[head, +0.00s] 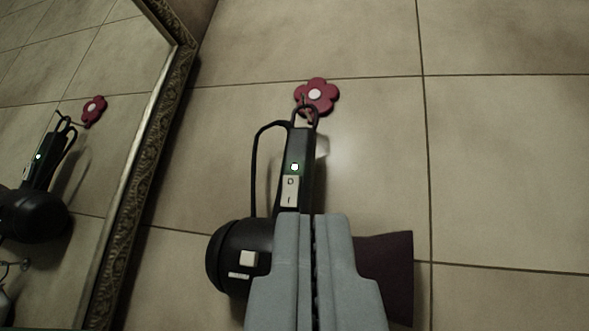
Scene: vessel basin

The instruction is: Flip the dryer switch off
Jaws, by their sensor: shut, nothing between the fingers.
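A black hair dryer (301,145) hangs by its looped cord from a red flower-shaped hook (316,95) on the tiled wall. Its handle points up and its round body (228,258) is at the lower left. A pale rocker switch (290,190), marked with a circle-like sign and a line, sits on the handle. A small light (295,167) above it glows green-white. My gripper (313,215) is shut and empty, with its tips just below the switch in the picture. It hides part of the dryer; I cannot tell whether it touches.
A mirror with an ornate frame (150,135) stands at the left and reflects the dryer and hook. A dark, flared piece (396,265) shows to the right of my gripper. The tiled wall (505,170) at the right is clear.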

